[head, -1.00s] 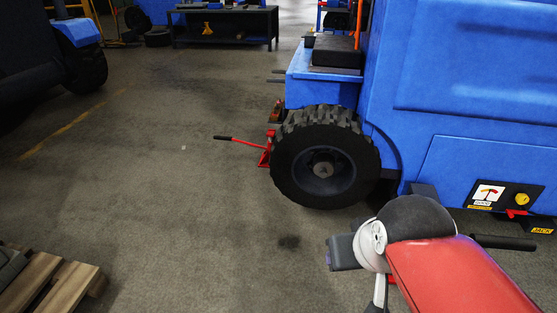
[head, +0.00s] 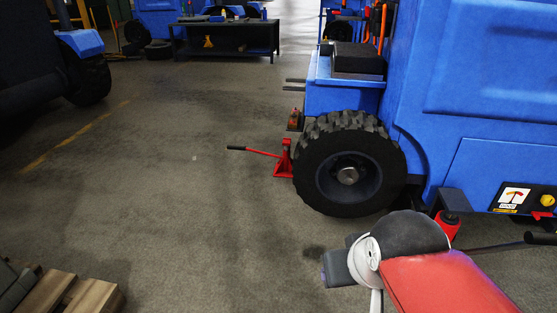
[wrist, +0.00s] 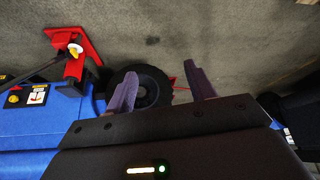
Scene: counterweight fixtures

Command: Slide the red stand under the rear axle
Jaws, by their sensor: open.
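The red stand (head: 283,160) is on the floor just left of the blue vehicle's big black wheel (head: 350,170) in the head view. A thin red bar with a black grip sticks out from it to the left. In the wrist view, a small red part (wrist: 174,83) shows beside the wheel (wrist: 150,86). My gripper (wrist: 163,75) is open and empty, its two purple fingers apart and clear of the stand. In the head view my arm is at the lower right, nearer than the wheel. The rear axle is hidden behind the wheel.
A red jack (head: 449,228) stands at the vehicle's side; its red base plate (wrist: 72,30) shows in the wrist view. A panel (head: 520,199) is beside it. A wooden pallet (head: 62,292) lies at lower left. The floor left of the wheel is open. A dark bench (head: 225,38) stands behind.

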